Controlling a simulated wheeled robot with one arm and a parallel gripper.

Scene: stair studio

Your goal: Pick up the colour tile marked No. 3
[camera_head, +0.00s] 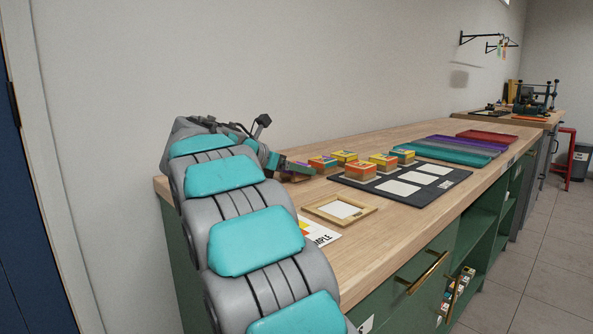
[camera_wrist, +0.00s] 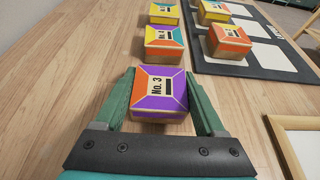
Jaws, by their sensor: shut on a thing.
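The tile marked No. 3 (camera_wrist: 160,92) is a purple and orange block with a pale wooden base. In the wrist view it sits between the two green fingers of my gripper (camera_wrist: 162,108), which is shut on it. I cannot tell whether the tile still touches the wooden worktop. In the head view my gripper (camera_head: 290,168) is low over the far left part of the worktop, and the tile is mostly hidden there behind my arm and fingers, with a bit of purple showing.
Several other coloured tiles (camera_wrist: 165,42) stand just beyond. A black board with pale squares (camera_head: 420,195) carries some tiles. A wooden frame (camera_head: 340,209) and a sample card (camera_head: 318,232) lie near the front edge. Teal, purple and red trays (camera_head: 452,152) lie farther along the worktop (camera_head: 375,240).

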